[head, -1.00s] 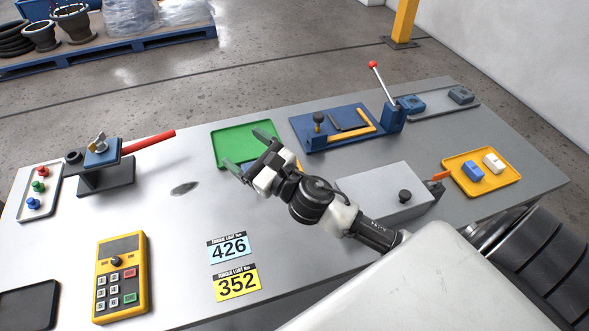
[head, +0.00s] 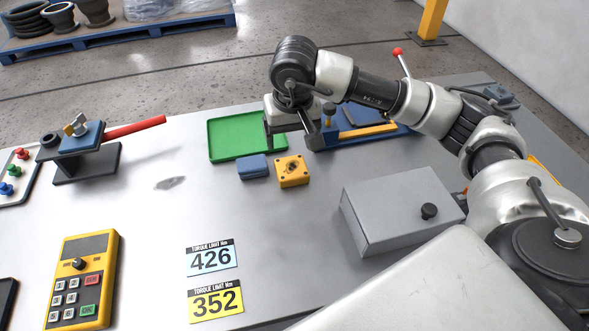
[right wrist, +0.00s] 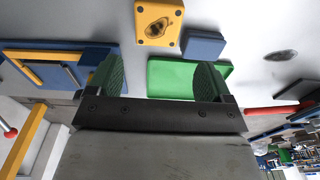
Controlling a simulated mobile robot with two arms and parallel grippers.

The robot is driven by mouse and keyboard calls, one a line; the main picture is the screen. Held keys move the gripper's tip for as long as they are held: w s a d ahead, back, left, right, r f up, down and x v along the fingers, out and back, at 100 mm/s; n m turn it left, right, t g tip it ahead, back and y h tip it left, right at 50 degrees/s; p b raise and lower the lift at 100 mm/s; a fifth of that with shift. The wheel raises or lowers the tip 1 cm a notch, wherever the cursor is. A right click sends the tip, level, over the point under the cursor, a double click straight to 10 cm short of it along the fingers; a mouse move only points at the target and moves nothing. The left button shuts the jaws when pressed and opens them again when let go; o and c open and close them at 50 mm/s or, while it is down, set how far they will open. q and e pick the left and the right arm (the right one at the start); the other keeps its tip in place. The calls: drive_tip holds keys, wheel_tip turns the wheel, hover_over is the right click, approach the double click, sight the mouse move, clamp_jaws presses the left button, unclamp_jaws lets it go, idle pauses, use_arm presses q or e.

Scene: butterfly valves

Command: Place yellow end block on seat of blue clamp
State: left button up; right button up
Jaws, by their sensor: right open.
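The yellow end block (head: 292,171) lies on the grey table in front of the green tray, with a round recess in its top. It also shows at the top of the right wrist view (right wrist: 159,22). My right gripper (head: 292,131) is open and empty, behind the yellow block, between tray and fixture. My left gripper is not in view.
A blue block (head: 253,167) lies close left of the yellow one. The green tray (head: 226,152) is empty. A grey box (head: 385,215) stands front right. A blue valve with a red handle (head: 135,128) stands left. The table's middle left is mostly clear.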

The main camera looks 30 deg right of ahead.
hover_over(291, 167)
drive_tip(key=f, duration=0.5)
drive_tip(key=shift+s+p, duration=0.2)
drive_tip(key=shift+p, duration=0.15)
wheel_tip(291, 167, down, 4)
drive_tip(key=shift+f+p, duration=0.15)
drive_tip(key=shift+p, duration=0.5)
drive_tip(key=shift+w+f, duration=0.2)
drive_tip(key=shift+f, duration=0.4)
drive_tip(key=shift+r, duration=0.1)
drive_tip(key=c, duration=0.9)
